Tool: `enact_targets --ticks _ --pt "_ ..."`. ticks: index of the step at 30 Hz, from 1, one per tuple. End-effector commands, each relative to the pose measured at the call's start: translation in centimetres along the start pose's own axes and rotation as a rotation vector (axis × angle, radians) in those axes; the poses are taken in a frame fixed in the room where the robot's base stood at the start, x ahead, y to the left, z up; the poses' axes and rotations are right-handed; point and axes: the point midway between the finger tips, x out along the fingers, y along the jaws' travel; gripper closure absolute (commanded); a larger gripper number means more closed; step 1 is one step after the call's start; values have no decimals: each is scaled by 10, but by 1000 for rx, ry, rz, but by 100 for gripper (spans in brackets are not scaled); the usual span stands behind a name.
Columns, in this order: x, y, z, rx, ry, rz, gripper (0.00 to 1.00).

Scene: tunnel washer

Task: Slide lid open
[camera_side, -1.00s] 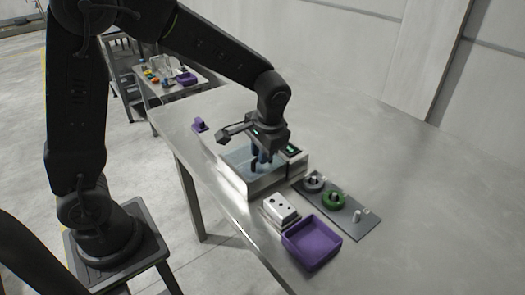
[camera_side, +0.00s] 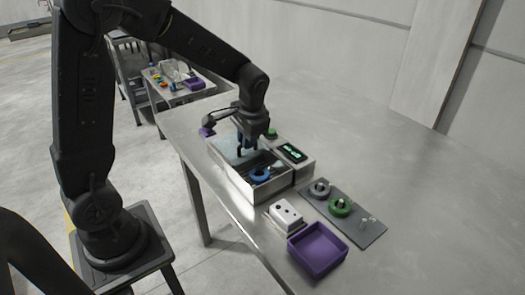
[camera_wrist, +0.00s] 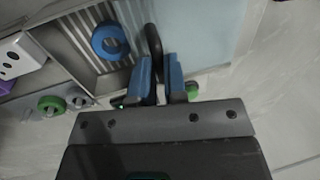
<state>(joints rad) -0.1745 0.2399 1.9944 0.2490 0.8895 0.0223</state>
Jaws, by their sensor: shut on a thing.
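The washer (camera_side: 270,193) is a metal box on the table with a pale see-through lid (camera_side: 224,150), partly open. The lid covers its left part; it also shows in the wrist view (camera_wrist: 198,28). A blue ring (camera_side: 259,174) lies in the uncovered right part, on a ribbed floor, and in the wrist view (camera_wrist: 110,41) it is beside the lid's edge. My gripper (camera_side: 243,150) is over the lid, shut on the lid's dark handle (camera_wrist: 153,38), its blue fingertips (camera_wrist: 161,75) around the handle's lower end.
A display box (camera_side: 292,152) adjoins the washer. A grey plate (camera_side: 365,233) with pegs holds a grey ring (camera_side: 319,188) and a green ring (camera_side: 340,207). A white block with holes (camera_side: 286,213) and a purple tray (camera_side: 317,250) stand in front. The right of the table is clear.

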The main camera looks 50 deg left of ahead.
Motion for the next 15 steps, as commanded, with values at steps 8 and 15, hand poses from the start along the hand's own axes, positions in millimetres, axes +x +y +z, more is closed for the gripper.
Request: enact_targets --ticks 8,15 --pt "6 -35 -1 2 6 -3 100" --pt "6 -37 -1 3 7 -7 100"
